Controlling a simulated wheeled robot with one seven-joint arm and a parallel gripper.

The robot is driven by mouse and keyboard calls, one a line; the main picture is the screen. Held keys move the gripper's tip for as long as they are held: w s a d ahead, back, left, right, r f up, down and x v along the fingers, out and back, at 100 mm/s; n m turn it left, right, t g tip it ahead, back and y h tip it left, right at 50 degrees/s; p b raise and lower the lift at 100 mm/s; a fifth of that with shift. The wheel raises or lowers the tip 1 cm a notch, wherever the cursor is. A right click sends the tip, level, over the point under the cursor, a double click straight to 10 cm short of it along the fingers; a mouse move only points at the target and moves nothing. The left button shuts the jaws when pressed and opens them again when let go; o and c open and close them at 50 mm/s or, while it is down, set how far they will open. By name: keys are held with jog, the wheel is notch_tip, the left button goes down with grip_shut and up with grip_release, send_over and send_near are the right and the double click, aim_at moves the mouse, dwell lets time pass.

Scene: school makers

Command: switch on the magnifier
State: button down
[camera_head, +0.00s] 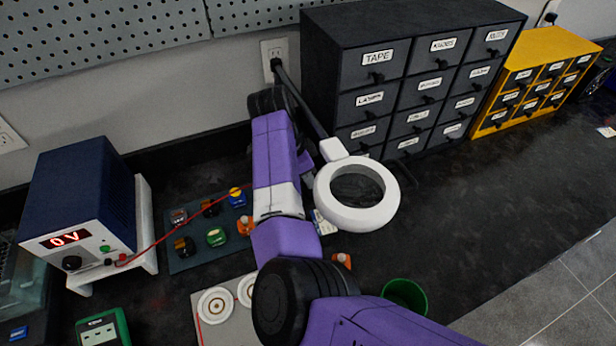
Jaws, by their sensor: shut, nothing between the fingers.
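The magnifier (378,213) is a white ring head around a dark lens, on a dark arm (303,100) that slants up toward the wall outlet. It hangs over the black bench in the middle of the view, right of my purple arm. The ring looks plain white; I cannot tell from this view whether it is lit. No switch can be made out on it. My arm crosses the view upward, left of the ring, and hides part of the bench. My gripper is not visible; my own arm or the magnifier may hide it.
Dark labelled drawers (385,75) and a yellow drawer unit (537,82) stand behind, right. A blue power supply (80,205) reading 0 V is left, its red lead running to a component board (190,257). A green cup (405,295) stands near the front.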

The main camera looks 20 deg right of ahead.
jog(key=shift+f, duration=0.1)
jog(key=shift+s+f+t, duration=0.3)
jog(key=shift+f+t, duration=0.1)
jog(key=shift+t, duration=0.2)
jog(key=shift+r, duration=0.1)
jog(key=shift+f, duration=0.2)
jog(key=shift+w, duration=0.15)
jog(key=shift+w+b, duration=0.55)
jog(key=shift+w, duration=0.05)
jog(key=shift+d+r, duration=0.1)
